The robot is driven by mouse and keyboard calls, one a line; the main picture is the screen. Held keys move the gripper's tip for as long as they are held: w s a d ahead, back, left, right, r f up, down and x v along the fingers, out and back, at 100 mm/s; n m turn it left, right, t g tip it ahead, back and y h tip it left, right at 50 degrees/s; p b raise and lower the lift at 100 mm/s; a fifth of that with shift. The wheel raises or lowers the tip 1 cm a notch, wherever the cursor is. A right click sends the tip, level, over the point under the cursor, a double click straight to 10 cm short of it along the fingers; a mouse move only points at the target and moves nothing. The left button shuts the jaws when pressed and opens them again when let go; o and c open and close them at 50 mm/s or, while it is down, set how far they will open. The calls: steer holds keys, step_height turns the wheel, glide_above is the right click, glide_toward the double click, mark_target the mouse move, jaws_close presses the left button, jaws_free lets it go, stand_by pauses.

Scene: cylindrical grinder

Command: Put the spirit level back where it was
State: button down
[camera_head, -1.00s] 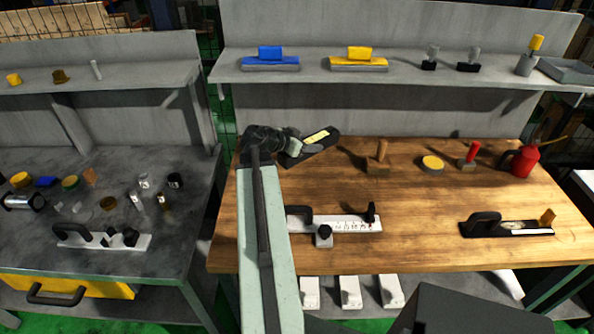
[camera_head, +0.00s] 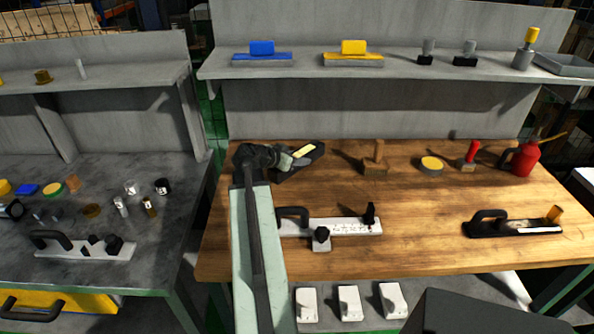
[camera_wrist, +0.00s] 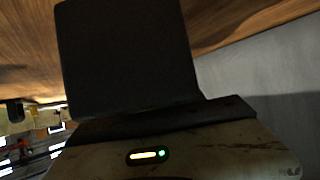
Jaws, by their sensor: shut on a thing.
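The spirit level appears to be the dark bar (camera_head: 314,156) with a pale yellow strip, at the back left of the wooden bench in the head view. My gripper (camera_head: 291,162) is shut on it, and the bar slants up to the right. In the wrist view a large dark block (camera_wrist: 125,55), which looks like the held bar, fills the upper middle. I cannot tell whether it touches the bench top. The gripper fingers are mostly hidden.
The wooden bench (camera_head: 420,204) has a wooden block (camera_head: 375,164), yellow-topped tin (camera_head: 431,165), red oil can (camera_head: 525,157), white handled tool (camera_head: 340,226) and black handled tool (camera_head: 515,227). A grey shelf (camera_head: 400,69) runs behind. Bare wood lies between them.

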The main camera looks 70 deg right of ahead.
step_height(320, 180, down, 4)
steer(key=b, duration=0.3)
steer(key=shift+r, duration=0.35)
steer(key=shift+f, duration=0.15)
steer(key=c, duration=0.7)
jaws_free()
